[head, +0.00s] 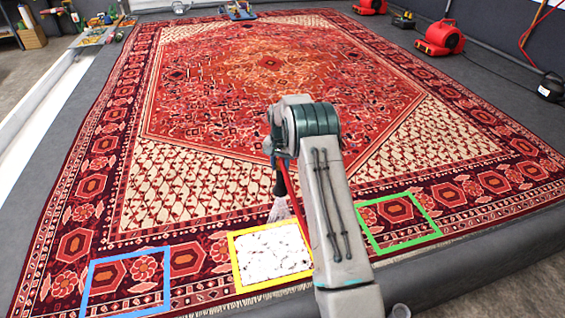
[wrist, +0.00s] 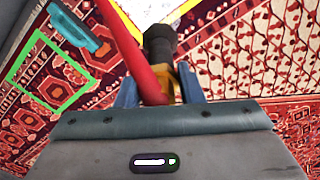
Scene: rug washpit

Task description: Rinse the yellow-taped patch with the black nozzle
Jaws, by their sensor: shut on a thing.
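The yellow-taped patch (head: 271,253) lies at the front middle of the red rug, covered with white foam that has dark specks. The black nozzle (head: 279,186) hangs below my arm, above the rug just behind the patch, and a pale spray shows under its tip. In the wrist view the nozzle (wrist: 159,42) points toward the yellow tape and white foam at the top. My gripper (wrist: 160,92) is shut on the nozzle, its blue fingers on either side. A red hose runs from it. My arm hides part of the rug right of the patch.
A blue-taped square (head: 126,283) lies left of the patch and a green-taped square (head: 399,221) lies right of it, both without foam. Red blowers (head: 439,38) stand beyond the rug's right edge. Tools and bottles stand at the back left.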

